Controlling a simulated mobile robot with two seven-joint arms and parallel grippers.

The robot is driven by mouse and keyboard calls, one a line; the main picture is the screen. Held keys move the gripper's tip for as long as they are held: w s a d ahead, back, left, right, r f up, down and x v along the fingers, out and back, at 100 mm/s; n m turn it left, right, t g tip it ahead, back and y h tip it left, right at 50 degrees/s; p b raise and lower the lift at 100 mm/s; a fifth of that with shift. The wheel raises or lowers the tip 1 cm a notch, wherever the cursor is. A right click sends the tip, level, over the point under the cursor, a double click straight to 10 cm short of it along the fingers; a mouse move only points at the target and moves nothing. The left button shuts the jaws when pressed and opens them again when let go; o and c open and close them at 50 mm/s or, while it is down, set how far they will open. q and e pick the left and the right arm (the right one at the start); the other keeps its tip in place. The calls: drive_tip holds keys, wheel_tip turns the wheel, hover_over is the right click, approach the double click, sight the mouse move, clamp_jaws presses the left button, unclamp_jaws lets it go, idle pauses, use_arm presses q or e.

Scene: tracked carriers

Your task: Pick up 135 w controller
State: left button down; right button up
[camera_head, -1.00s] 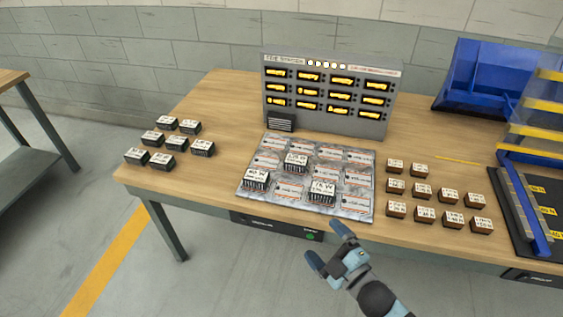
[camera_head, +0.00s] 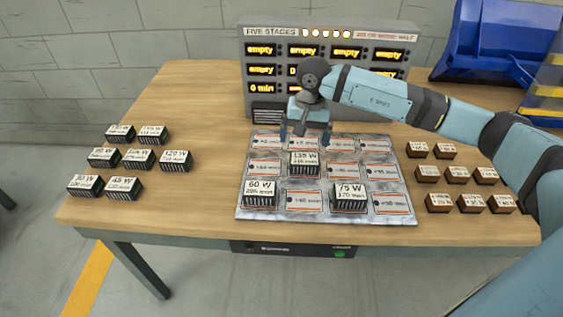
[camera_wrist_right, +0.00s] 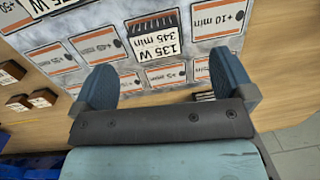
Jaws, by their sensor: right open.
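The 135 W controller (camera_head: 304,164) is a small black block with a white label, on the middle of the grey slotted board (camera_head: 270,212). In the right wrist view the controller (camera_wrist_right: 158,38) reads "135 W 345 min" and lies beyond the fingertips, not between them. My right gripper (camera_head: 307,131) is open and empty, above the back part of the board and just behind the controller. Its two blue fingers (camera_wrist_right: 172,82) are spread wide in the wrist view. My left gripper is not in view.
The 60 W (camera_head: 260,193) and 75 W (camera_head: 349,196) controllers stand on the board's front row. Several black controllers (camera_head: 138,158) stand at left and brown blocks (camera_head: 457,174) at right. A grey display panel (camera_head: 262,52) stands behind the board. The front left tabletop is bare.

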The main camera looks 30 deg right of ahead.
sight(305, 158)
drive_tip(key=shift+h, duration=0.5)
drive_tip(key=f, duration=0.2)
drive_tip(key=d+f, duration=0.1)
drive_tip(key=f, duration=0.2)
drive_tip(key=w+d+f, duration=0.1)
drive_tip(key=f, duration=0.1)
drive_tip(key=shift+f, duration=0.3)
drive_tip(key=shift+w+d+f, duration=0.1)
drive_tip(key=shift+w+f, duration=0.1)
drive_tip(key=shift+f, duration=0.7)
drive_tip(key=shift+w+f, duration=0.2)
drive_tip(key=shift+f, duration=0.65)
drive_tip(key=shift+w+d+f, duration=0.1)
drive_tip(key=shift+w+f, duration=0.1)
drive_tip(key=shift+f, duration=0.7)
drive_tip(key=shift+c, duration=0.5)
drive_tip(key=c, duration=0.7)
